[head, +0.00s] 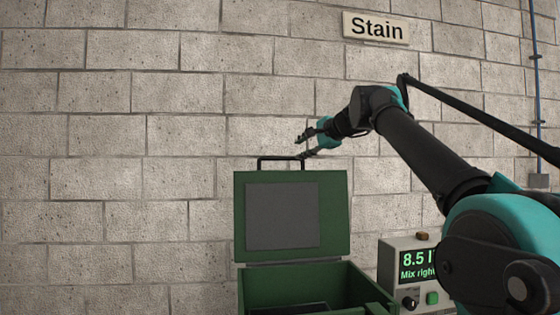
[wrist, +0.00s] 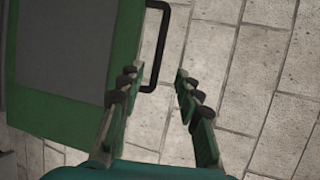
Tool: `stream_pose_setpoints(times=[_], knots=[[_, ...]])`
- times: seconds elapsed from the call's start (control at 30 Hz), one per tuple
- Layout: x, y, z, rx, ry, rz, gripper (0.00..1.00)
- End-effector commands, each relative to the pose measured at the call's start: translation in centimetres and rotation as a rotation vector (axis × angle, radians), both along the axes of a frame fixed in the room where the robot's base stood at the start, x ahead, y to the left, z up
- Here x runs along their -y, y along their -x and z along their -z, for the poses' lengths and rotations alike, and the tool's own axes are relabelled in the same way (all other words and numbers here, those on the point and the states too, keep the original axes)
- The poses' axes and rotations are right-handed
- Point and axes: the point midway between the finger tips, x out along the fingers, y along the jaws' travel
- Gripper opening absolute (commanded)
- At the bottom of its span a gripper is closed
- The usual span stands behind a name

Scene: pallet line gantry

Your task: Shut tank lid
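A green tank (head: 300,282) stands low in the head view with its lid (head: 334,215) raised upright. The lid has a grey panel on its inner face and a black bar handle (head: 281,160) on its top edge. The lid (wrist: 105,55) and the handle (wrist: 160,50) also show in the wrist view. My gripper (head: 302,145) is at the right end of the handle in the head view.
A control box (head: 398,255) with a green display reading "8.5" and "Mix right", partly hidden by my arm, stands right of the tank. A block wall (head: 120,180) with a "Stain" sign (head: 376,28) is behind. A blue pipe (head: 538,90) runs down the right side.

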Motion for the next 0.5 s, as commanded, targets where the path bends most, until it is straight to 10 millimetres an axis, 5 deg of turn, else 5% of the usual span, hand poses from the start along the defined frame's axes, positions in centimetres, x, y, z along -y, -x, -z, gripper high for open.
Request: stream_pose_setpoints(times=[0.5], knots=[[-5.7, -7.9, 3.0, 0.001, 0.001, -0.002, 0.34]])
